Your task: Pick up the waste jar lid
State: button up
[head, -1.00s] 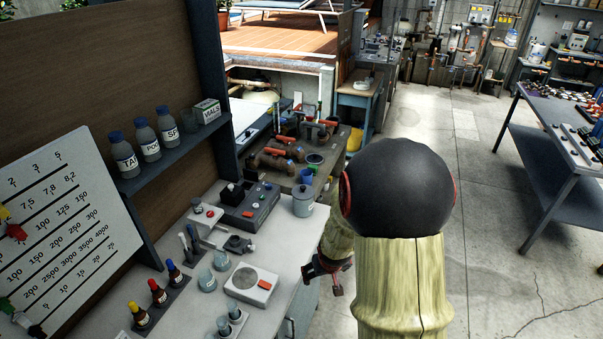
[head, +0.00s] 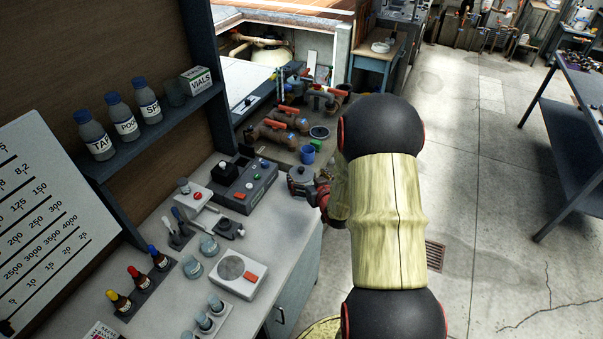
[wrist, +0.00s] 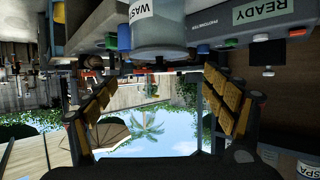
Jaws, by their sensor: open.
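The waste jar (head: 303,187) stands upright on the far right corner of the lab bench, with its grey lid (head: 301,173) on top. In the wrist view, which is upside down, the jar (wrist: 165,32) hangs from the top edge with part of its label showing, and the lid (wrist: 165,58) is its lower end. My gripper (wrist: 163,100) is open and empty, its two padded fingers wide apart. The lid lies beyond the fingertips and between them across the picture. In the head view my gripper (head: 325,194) is right beside the jar, partly hidden by my arm.
A grey photometer box (head: 243,184) stands left of the jar. Beakers, dropper bottles and a white stirrer plate (head: 238,275) stand nearer on the bench (head: 285,230). A blue cup (head: 308,154) and pipe fittings lie behind. Open floor is to the right.

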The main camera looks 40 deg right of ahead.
aim_at(302, 172)
jog(key=x, duration=0.7)
jog(key=shift+f, duration=0.35)
jog(key=c, duration=0.4)
jog(key=c, duration=0.6)
